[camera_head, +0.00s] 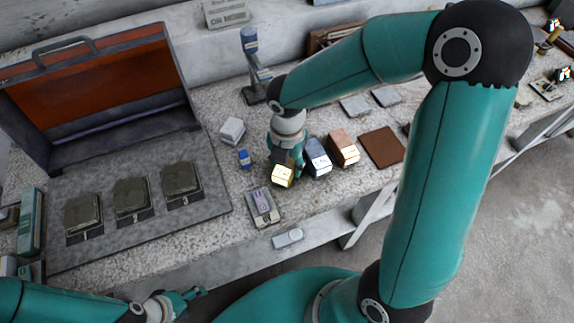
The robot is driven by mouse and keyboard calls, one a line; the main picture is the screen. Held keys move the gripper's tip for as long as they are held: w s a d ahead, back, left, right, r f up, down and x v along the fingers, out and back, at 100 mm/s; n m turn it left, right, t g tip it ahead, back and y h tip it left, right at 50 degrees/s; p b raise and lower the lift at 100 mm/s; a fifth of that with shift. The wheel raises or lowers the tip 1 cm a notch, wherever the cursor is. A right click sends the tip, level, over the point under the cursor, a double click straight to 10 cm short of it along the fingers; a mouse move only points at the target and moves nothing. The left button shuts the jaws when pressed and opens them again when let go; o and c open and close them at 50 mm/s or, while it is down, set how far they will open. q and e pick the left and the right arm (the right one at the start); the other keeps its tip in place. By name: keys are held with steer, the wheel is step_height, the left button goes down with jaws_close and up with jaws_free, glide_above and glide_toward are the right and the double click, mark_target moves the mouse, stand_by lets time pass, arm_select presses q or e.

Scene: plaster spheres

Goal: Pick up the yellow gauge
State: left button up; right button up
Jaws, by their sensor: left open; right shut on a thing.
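The yellow gauge (282,177) is a small boxy block with a bright yellow front, near the middle of the stone-topped bench. My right gripper (287,162) reaches down from above and is shut on it. The fingers and wrist hide the gauge's back part. I cannot tell whether it touches the bench top. My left gripper (196,293) is open and empty at the bottom left, in front of the bench and well apart from the gauge.
A blue gauge (317,156) and an orange-pink one (343,148) stand close to the right. A grey device (263,206) lies just in front. A white box (232,130) and small blue item (244,159) are left. An open case (95,90) stands at far left.

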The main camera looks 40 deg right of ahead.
steer(key=shift+c, duration=0.4)
steer(key=shift+r, duration=0.1)
steer(key=shift+r, duration=0.45)
step_height(320, 180, up, 20)
steer(key=p, duration=0.1)
steer(key=shift+f, duration=0.25)
